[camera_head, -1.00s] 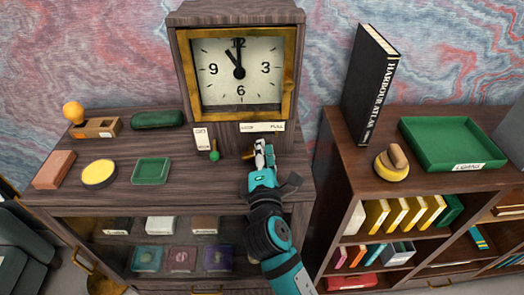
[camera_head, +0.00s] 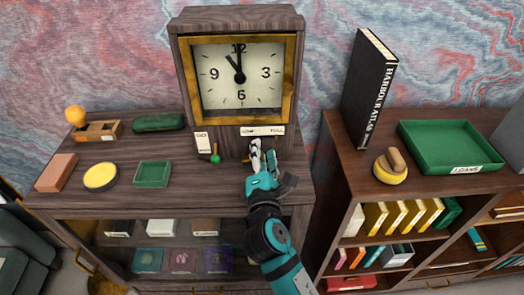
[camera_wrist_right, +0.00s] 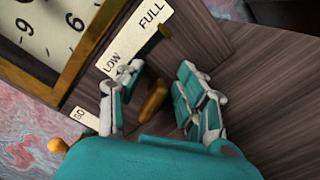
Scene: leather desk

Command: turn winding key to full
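The wooden clock (camera_head: 240,72) stands on the dark cabinet. A white LOW–FULL label (camera_head: 262,131) is on its lower front and also shows in the right wrist view (camera_wrist_right: 140,35). The brass winding key (camera_wrist_right: 153,100) sits below this label and shows best in the right wrist view. My right gripper (camera_head: 263,150) is at the clock's lower front. In the wrist view its fingers (camera_wrist_right: 160,85) are apart, with the key in the gap between them. I see no clear contact. In the head view the fingers largely hide the key. My left gripper is not in view.
A green-knobbed lever (camera_head: 215,157) beside the GO label stands left of my gripper. A green tray (camera_head: 152,174), yellow-topped tin (camera_head: 100,176) and brown block (camera_head: 56,172) lie further left. A bookcase (camera_head: 340,165) stands to the right.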

